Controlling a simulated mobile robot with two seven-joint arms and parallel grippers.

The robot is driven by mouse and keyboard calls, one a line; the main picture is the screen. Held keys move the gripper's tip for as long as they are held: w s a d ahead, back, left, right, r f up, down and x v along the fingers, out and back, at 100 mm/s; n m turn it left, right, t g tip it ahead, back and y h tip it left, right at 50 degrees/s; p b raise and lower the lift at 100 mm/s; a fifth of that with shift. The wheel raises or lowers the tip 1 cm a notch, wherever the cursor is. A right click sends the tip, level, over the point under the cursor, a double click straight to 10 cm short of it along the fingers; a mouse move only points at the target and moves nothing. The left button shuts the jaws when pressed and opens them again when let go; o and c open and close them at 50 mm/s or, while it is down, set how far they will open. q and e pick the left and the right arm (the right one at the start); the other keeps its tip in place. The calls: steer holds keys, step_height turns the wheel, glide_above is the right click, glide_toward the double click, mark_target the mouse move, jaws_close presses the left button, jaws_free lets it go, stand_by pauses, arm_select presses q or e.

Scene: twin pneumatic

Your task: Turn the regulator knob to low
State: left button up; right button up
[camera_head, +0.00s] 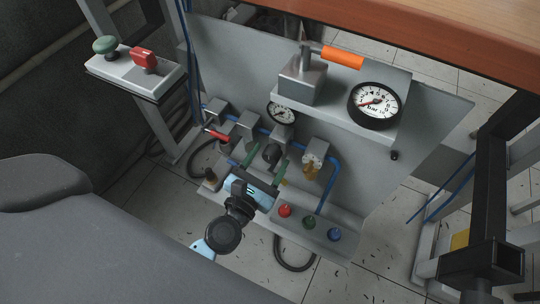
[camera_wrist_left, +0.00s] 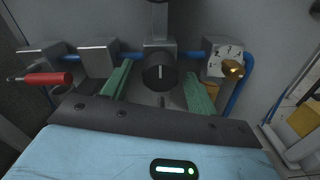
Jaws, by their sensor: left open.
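The black regulator knob (camera_head: 271,153) sits on a grey block below a small round gauge (camera_head: 281,112) on the panel. In the left wrist view the knob (camera_wrist_left: 159,72) carries a pale mark pointing roughly up. My left gripper (camera_head: 266,163) is open, its green fingers to either side of the knob. In the left wrist view the left gripper (camera_wrist_left: 159,84) shows gaps between both fingers and the knob. I cannot tell how deep the fingertips reach. My right gripper is not in view.
A red-handled valve (camera_head: 216,134) is left of the knob, a brass knob on a numbered dial (camera_head: 313,163) right. Red, green and blue buttons (camera_head: 309,222) lie below. An orange lever (camera_head: 342,57) and large gauge (camera_head: 375,105) are above; blue tubing links the blocks.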

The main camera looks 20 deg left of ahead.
arm_select(q)
steer(key=s, duration=0.6)
steer(key=shift+s, duration=0.3)
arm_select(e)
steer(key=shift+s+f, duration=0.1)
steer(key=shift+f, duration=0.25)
arm_select(q)
steer(key=shift+a, duration=0.1)
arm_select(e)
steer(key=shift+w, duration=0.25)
arm_select(q)
steer(key=shift+s+f, duration=0.1)
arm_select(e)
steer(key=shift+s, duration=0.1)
